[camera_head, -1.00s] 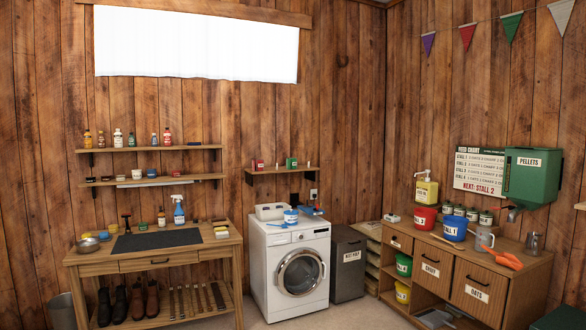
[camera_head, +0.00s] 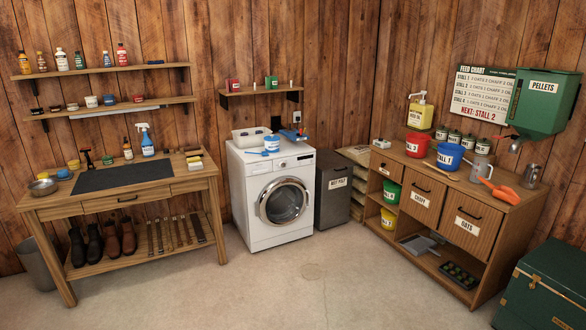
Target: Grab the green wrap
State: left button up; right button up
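A small green item (camera_head: 271,82), likely the green wrap, stands on the small wooden wall shelf (camera_head: 262,94) above the washing machine. It has a pale patch on its front, too small to read. A similar red item (camera_head: 233,85) stands to its left on the same shelf, with a gap between them. Neither of my grippers is in view.
The white washing machine (camera_head: 252,206) stands below the shelf, with a white tub (camera_head: 272,144) and a tray on top. A workbench (camera_head: 188,185) is at left, a cabinet (camera_head: 520,200) at right, and a green trunk (camera_head: 545,290) at front right. The middle floor is clear.

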aim_at(271, 82)
jog(key=i, duration=3.3)
jog(key=i+l+u, duration=0.1)
jog(key=i, duration=0.4)
jog(key=i+l+u, duration=0.15)
jog(key=i, duration=0.35)
jog(key=i+l+u, duration=0.1)
jog(key=i, duration=0.45)
